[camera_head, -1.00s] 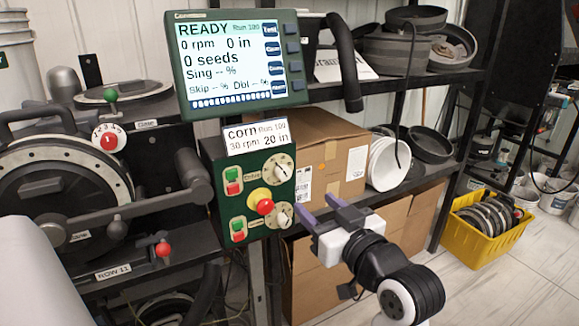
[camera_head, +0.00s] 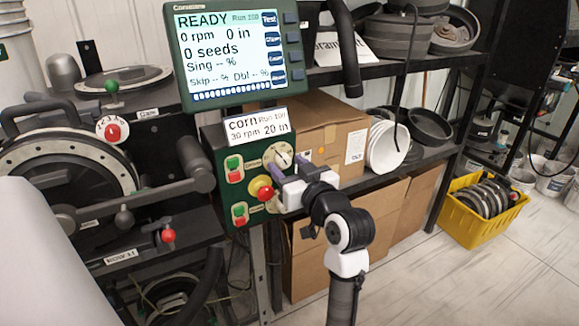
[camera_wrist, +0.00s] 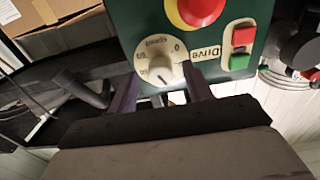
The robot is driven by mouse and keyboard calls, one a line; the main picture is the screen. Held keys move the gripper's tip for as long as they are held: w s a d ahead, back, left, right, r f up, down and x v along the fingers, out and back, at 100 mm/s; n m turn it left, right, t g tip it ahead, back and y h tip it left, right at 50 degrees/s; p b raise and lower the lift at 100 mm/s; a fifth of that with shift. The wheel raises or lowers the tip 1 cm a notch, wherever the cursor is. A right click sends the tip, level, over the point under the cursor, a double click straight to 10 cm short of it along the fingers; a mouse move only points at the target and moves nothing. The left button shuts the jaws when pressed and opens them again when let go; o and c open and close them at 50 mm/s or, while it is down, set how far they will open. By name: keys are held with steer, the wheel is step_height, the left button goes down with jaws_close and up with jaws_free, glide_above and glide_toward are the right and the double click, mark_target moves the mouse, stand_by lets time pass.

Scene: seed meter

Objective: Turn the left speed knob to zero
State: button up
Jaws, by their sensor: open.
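The green control panel (camera_head: 210,140) carries two pale round knobs with dial marks, one above the other at its right side in the head view. The upper knob (camera_head: 279,156) is partly clear of my gripper; the lower one is mostly hidden by it. My gripper (camera_head: 277,187) is open at the panel's lower right. In the wrist view a pale knob (camera_wrist: 160,68), beside the word Drive, lies just beyond and between the two purple fingers (camera_wrist: 162,92). Its scale shows a 0, and a dark pointer line faces the gripper. I cannot tell whether the fingers touch it.
A red stop button on a yellow base (camera_head: 263,190) sits close to my gripper; red and green push buttons (camera_head: 234,168) are left of it. A display (camera_head: 228,55) stands above. Cardboard boxes (camera_head: 330,145) and a shelf lie behind. A yellow crate (camera_head: 480,207) is on the floor.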

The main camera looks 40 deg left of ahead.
steer(key=c, duration=1)
steer(key=shift+o, duration=0.2)
steer(key=shift+b, duration=0.3)
steer(key=n+b, duration=0.4)
steer(key=shift+f+n, duration=0.2)
steer(key=shift+n, duration=0.1)
steer(key=n+b, duration=0.4)
steer(key=n, duration=0.1)
steer(key=shift+b, duration=0.35)
steer(key=n+b, duration=0.3)
steer(key=n, duration=0.2)
steer(key=shift+w+b, duration=0.1)
steer(key=shift+b, duration=0.2)
steer(key=n+b, duration=0.3)
steer(key=n, duration=0.2)
steer(key=shift+r, duration=0.2)
steer(key=shift+n, duration=0.3)
